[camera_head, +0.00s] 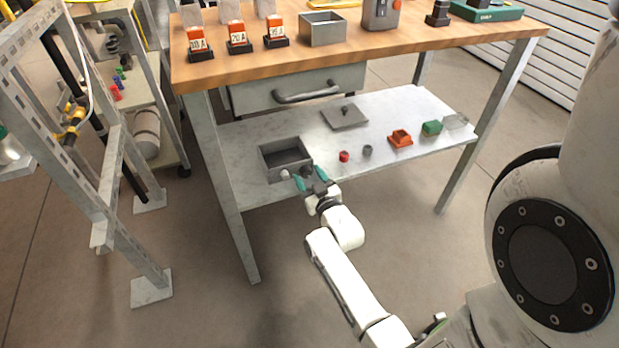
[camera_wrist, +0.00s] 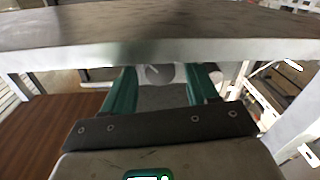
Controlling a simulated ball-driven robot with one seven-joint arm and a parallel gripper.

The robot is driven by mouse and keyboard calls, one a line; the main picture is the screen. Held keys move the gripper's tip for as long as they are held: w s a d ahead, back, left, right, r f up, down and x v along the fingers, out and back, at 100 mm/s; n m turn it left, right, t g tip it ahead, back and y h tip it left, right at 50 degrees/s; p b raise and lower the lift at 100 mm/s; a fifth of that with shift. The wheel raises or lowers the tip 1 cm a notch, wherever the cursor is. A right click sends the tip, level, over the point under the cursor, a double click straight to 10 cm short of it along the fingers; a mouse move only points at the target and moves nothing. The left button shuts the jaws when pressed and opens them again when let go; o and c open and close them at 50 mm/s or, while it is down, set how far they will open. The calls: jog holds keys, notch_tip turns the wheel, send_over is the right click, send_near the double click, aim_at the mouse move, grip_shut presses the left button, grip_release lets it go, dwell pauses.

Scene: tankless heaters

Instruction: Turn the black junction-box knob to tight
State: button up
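The grey open-topped junction box (camera_head: 262,160) stands on the lower shelf of the workbench. A small dark knob (camera_head: 307,170) shows at its front right, and a pale round knob (camera_head: 285,174) is at its front left. My gripper (camera_head: 309,174) is at the shelf's front edge, its teal fingers apart on either side of the dark knob. In the wrist view my gripper (camera_wrist: 162,82) is open, with a rounded grey piece (camera_wrist: 153,73) between and beyond the fingers. Contact with the knob and the knob's turn cannot be made out.
The lower shelf (camera_head: 235,140) also holds a grey lid (camera_head: 345,118) with a dark knob, a red cap (camera_head: 344,156), an orange part (camera_head: 400,138) and a green part (camera_head: 432,128). A drawer (camera_head: 300,90) hangs above. A metal rack (camera_head: 110,180) stands left.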

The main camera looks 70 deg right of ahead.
jog(key=c, duration=0.9)
jog(key=shift+m+p, duration=0.3)
jog(key=shift+m, duration=0.7)
jog(key=shift+c, duration=0.2)
jog(key=shift+m, duration=1.2)
jog(key=o, duration=1)
jog(key=shift+o, duration=0.2)
jog(key=p+v, duration=0.2)
jog(key=v, duration=0.9)
jog(key=shift+f, duration=0.15)
jog(key=shift+w, duration=0.1)
